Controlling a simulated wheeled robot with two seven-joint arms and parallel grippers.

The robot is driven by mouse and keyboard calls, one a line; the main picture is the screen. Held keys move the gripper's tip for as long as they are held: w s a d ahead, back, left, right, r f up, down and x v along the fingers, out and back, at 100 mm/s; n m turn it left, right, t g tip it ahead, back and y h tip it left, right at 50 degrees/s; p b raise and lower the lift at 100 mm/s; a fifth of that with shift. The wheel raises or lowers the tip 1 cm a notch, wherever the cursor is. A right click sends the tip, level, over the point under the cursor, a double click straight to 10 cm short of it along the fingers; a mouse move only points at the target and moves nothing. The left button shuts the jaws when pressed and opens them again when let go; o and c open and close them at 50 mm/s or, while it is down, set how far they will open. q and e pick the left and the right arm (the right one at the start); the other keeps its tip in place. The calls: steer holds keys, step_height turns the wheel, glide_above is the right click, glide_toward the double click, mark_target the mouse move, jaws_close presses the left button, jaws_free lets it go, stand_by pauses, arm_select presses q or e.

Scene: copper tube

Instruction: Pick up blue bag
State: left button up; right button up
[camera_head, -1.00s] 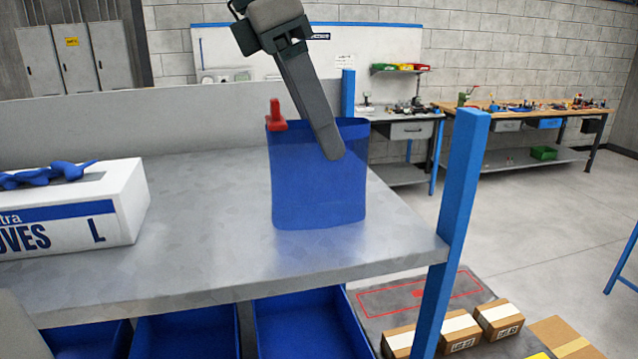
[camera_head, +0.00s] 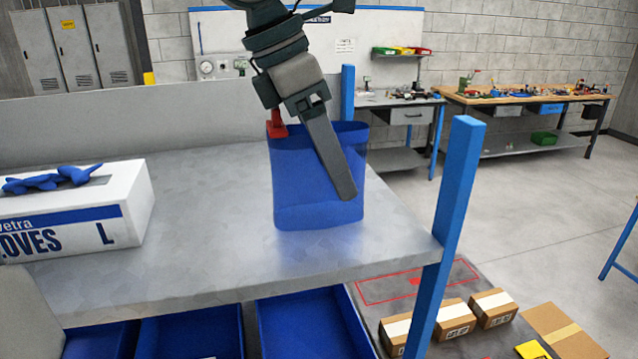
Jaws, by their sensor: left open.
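The blue bag (camera_head: 300,195) stands upright on the grey metal table (camera_head: 205,215), close to its right end. Its top is open, and a red piece (camera_head: 277,126) sits at its left rim. My left gripper (camera_head: 328,152) reaches down from above, tilted, over the bag. One long grey finger crosses in front of the bag and ends low near its right side; I cannot tell whether it touches. The other finger is hidden. The bag still rests on the table. My right gripper is not in view.
A white glove box (camera_head: 75,225) with blue gloves lies on the table's left. A blue post (camera_head: 447,225) rises at the table's right corner. Blue bins (camera_head: 310,325) sit below. Cardboard boxes (camera_head: 493,308) stand lower right. Workbenches (camera_head: 525,100) are at the back.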

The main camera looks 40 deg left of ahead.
arm_select(q)
steer(key=shift+c, duration=0.6)
steer(key=c, duration=1)
steer(key=shift+c, duration=0.2)
steer(key=shift+r, duration=0.1)
steer(key=shift+r+b, duration=0.4)
steer(key=shift+r, duration=0.1)
step_height(320, 180, up, 9)
steer(key=b, duration=0.3)
